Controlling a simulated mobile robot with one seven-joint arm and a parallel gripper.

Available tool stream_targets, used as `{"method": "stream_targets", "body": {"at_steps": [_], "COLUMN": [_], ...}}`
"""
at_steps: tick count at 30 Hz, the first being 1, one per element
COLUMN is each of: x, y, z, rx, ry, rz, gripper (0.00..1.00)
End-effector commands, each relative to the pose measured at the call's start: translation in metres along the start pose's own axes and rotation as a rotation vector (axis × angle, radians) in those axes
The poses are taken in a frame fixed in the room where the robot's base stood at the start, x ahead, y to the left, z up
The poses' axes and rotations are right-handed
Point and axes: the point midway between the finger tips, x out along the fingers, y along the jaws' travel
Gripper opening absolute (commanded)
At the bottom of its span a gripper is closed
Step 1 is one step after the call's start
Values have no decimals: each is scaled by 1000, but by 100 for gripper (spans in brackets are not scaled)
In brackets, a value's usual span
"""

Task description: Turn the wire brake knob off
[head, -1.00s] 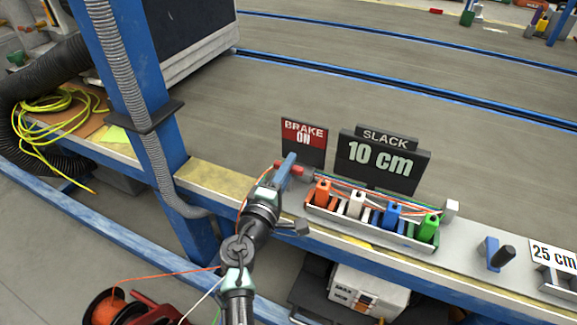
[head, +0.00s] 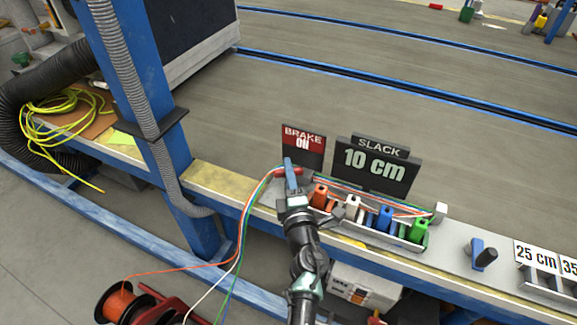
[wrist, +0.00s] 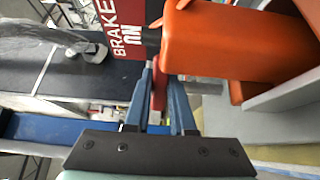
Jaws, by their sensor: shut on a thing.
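The red brake knob (head: 298,171) sits on the bench top below the brake sign (head: 303,147). The sign reads BRAKE with what looks like ON under it. My gripper (head: 290,170) comes from the near side, its blue fingers shut on the knob. In the wrist view, a red part of the knob (wrist: 158,90) shows between the two fingers, and the sign (wrist: 125,30) is above them. The fingers hide much of the knob, so its exact angle is hard to tell.
Orange, white, blue and green clamps (head: 385,218) stand in a rack close right of my gripper. A large orange block (wrist: 225,42) is near in the wrist view. The slack sign (head: 376,165) reads 10 cm. Coloured wires (head: 244,215) hang left of my arm from the bench.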

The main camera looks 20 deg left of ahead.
Motion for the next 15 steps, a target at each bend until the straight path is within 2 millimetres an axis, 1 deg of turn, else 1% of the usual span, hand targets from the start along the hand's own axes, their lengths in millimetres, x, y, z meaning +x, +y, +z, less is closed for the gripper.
{"method": "stream_targets", "body": {"at_steps": [6,15], "x": [0,0], "y": [0,-1], "z": [0,0], "rx": [1,1], "ry": [60,78], "rz": [-1,-1], "gripper": [0,0]}}
